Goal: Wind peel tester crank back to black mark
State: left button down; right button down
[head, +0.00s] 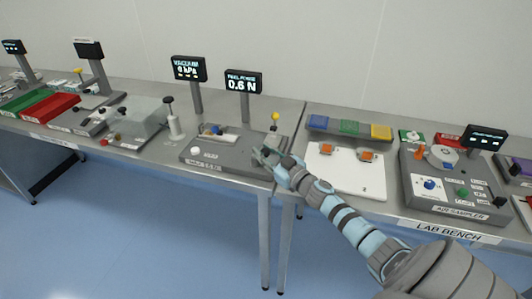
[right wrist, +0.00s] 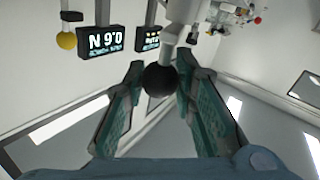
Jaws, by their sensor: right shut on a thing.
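I cannot make out the black mark. My left gripper is not in view.
A yellow knob (head: 275,116) stands behind my right gripper. A white board (head: 345,180) with orange pieces lies to the right, then the air sampler (head: 447,207). A vacuum display (head: 188,69) stands on the left. The floor in front is clear.

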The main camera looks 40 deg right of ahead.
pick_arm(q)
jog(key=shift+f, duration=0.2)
pick_arm(e)
jog(key=shift+a+h, duration=0.15)
jog(key=shift+h, duration=0.15)
